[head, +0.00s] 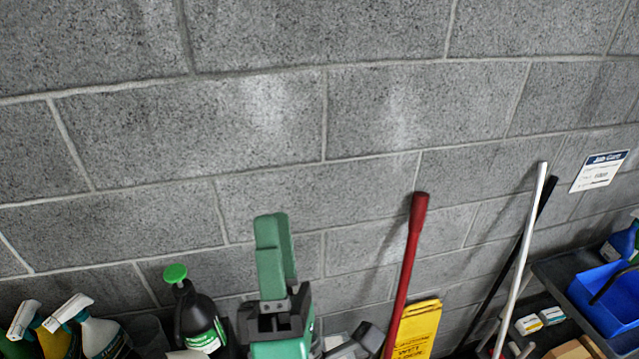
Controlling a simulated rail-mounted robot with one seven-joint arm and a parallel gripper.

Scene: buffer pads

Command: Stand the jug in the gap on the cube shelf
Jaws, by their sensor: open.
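My gripper (272,250) stands at the bottom centre of the head view, with green fingers on a dark grey mount. One finger overlaps the other from this angle, and no object shows between them. The lower arm runs off the bottom edge. A black bottle (198,318) with a green cap and green label stands to the left of my gripper, apart from it and cut off below. I cannot tell whether it is the jug. The cube shelf and its gap are not recognisable in this view.
A grey block wall (270,110) fills the background. Spray bottles (100,335) stand at lower left. A red handle (406,270), a yellow sign (418,328) and a white pole (520,260) lean to the right. A blue bin (608,305) sits on a dark shelf (556,274) at far right.

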